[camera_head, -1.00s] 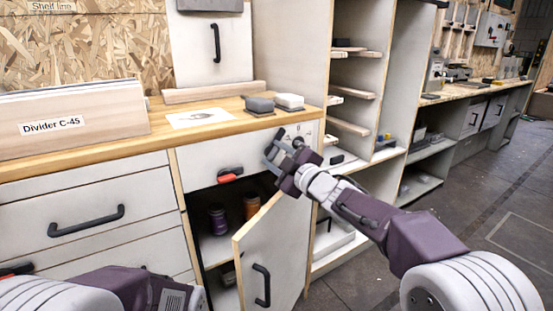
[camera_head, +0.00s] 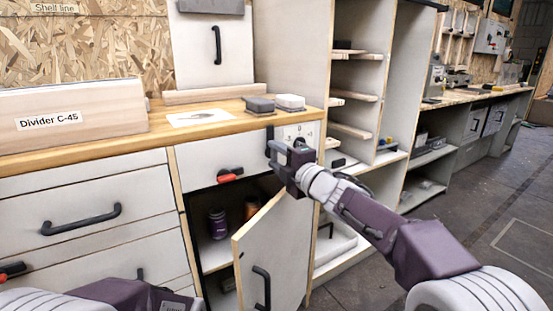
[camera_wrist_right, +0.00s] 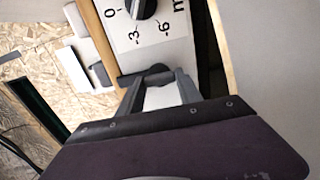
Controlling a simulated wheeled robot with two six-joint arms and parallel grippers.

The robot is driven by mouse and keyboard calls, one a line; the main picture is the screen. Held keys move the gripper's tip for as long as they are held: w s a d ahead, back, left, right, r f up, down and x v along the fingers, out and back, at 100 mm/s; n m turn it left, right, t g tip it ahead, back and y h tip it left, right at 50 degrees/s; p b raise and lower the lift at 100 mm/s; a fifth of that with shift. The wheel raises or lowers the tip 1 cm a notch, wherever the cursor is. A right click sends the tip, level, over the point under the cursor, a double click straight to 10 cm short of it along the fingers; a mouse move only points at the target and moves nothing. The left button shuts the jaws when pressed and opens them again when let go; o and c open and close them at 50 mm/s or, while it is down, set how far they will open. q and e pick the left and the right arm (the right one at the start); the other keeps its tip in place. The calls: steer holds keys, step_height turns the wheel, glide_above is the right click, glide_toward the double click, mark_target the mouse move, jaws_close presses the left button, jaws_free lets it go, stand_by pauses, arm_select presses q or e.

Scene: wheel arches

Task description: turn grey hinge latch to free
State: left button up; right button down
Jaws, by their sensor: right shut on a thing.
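The grey hinge latch (camera_wrist_right: 158,71) is a dark grey bar at the edge of the white dial panel in the right wrist view. My right gripper (camera_wrist_right: 158,88) is shut on it, with one finger on each side. In the head view my right gripper (camera_head: 277,150) is at the cabinet's upper right corner, by the dial panel, and largely hides the latch. A dark upright bar shows at its tip; I cannot tell whether that is latch or finger.
The cabinet door (camera_head: 278,250) with a black handle stands open below my right gripper. A red-handled latch (camera_head: 229,175) is on the drawer front to the left. Dark grey (camera_head: 259,104) and white (camera_head: 290,102) blocks sit on the worktop above. Open shelving (camera_head: 352,98) stands to the right.

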steer(key=shift+f, duration=0.15)
stand_by(0.3)
steer(key=c, duration=0.8)
jaws_free()
steer(key=p+v, duration=0.1)
steer(key=v, duration=0.8)
steer(key=shift+p, duration=0.35)
